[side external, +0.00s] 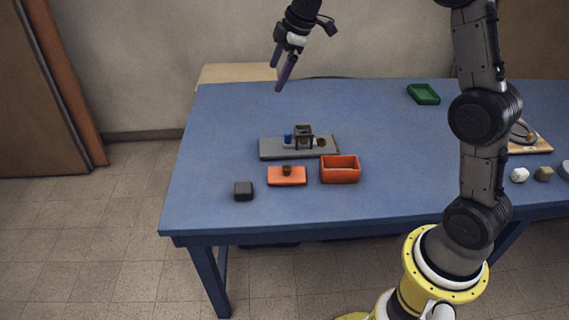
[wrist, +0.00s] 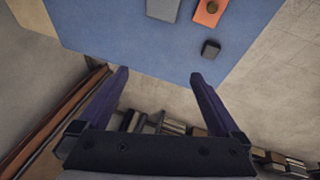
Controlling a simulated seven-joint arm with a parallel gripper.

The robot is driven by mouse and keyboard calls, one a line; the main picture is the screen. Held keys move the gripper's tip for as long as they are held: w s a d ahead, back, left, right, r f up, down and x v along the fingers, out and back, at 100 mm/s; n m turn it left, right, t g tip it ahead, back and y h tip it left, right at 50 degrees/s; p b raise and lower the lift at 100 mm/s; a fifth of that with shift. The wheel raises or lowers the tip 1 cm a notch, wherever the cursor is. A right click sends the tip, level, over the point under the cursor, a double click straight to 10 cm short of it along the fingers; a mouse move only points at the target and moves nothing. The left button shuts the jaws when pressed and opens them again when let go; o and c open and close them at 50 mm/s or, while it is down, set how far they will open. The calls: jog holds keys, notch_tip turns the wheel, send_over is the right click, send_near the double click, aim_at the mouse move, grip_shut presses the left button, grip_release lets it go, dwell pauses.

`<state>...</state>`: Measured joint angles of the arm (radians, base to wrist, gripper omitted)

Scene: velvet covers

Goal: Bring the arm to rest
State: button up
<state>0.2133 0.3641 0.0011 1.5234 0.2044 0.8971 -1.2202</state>
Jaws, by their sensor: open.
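My gripper (side external: 280,72) is open and empty, held high above the far left part of the blue table (side external: 235,118). Its two purple fingers stand apart in the wrist view (wrist: 158,82), with nothing between them. My arm stands at the right of the side external view and reaches up out of the top of the picture. The gripper touches nothing.
On the table are a grey base (side external: 275,153) bearing small parts, an orange slab (side external: 287,180) with a brown piece on it, an orange box (side external: 340,175), a dark block (side external: 243,191) and a green tray (side external: 424,94). Pale lumps (side external: 519,174) lie at right.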

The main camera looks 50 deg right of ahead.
jog(key=s+a+r+m+t, duration=0.1)
jog(key=s+a+r, duration=0.35)
jog(key=s, duration=0.55)
jog(key=s+a+r+m+t, duration=0.1)
jog(key=s+a+r, duration=0.3)
jog(key=s, duration=0.6)
jog(key=s+f+m, duration=0.4)
jog(key=s, duration=0.3)
jog(key=s+f+m+h, duration=0.1)
jog(key=s+f+m, duration=0.3)
jog(key=s, duration=0.4)
jog(key=shift+s+d+g, duration=0.15)
jog(key=shift+d+g, duration=0.25)
jog(key=shift+d, duration=0.05)
